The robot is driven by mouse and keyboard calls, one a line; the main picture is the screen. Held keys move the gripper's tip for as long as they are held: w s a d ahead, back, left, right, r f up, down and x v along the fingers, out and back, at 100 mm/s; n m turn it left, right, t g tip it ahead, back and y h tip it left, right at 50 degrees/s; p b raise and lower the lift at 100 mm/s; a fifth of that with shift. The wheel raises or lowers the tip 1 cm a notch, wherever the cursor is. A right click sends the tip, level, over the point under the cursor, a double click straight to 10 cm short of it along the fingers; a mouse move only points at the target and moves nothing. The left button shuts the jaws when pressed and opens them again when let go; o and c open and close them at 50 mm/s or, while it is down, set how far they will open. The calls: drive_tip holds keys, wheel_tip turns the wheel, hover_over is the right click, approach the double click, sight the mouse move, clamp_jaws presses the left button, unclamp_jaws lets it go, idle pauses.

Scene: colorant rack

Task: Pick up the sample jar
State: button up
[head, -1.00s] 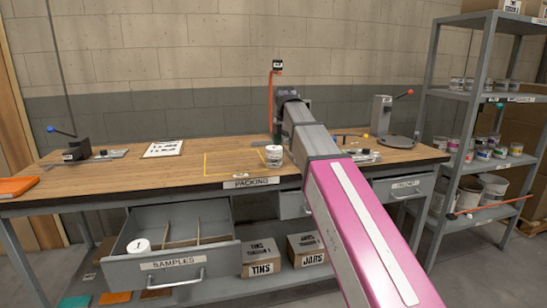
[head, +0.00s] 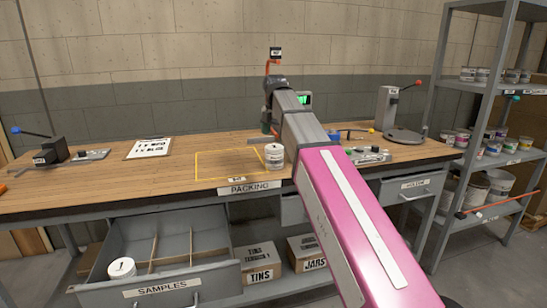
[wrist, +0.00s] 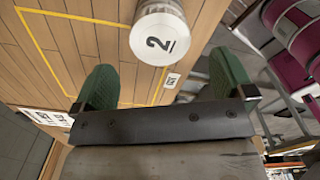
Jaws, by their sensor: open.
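A white-lidded jar marked 2 (head: 274,157) stands upright on the wooden bench, at the right edge of the yellow outline. In the wrist view this jar (wrist: 158,35) is at the top middle, its lid facing the camera. My gripper (wrist: 163,66) is open with its green fingers spread wide. The jar lies just beyond the fingertips, between their lines, and nothing is held. Another white-lidded jar (head: 122,268) stands in the open drawer labelled SAMPLES (head: 162,287). In the head view my arm hides much of the gripper.
The bench (head: 100,184) has a yellow outline (head: 197,165) with clear space inside. The open drawer juts out below on the left. A scale-like device (head: 388,115) stands to the right, and a shelf rack (head: 441,100) with cans is farther right. Boxes sit under the bench.

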sight(275, 146)
drive_tip(key=shift+w+f, duration=0.1)
drive_tip(key=shift+f, duration=4.25)
drive_tip(key=c, duration=1)
drive_tip(key=shift+r, duration=0.1)
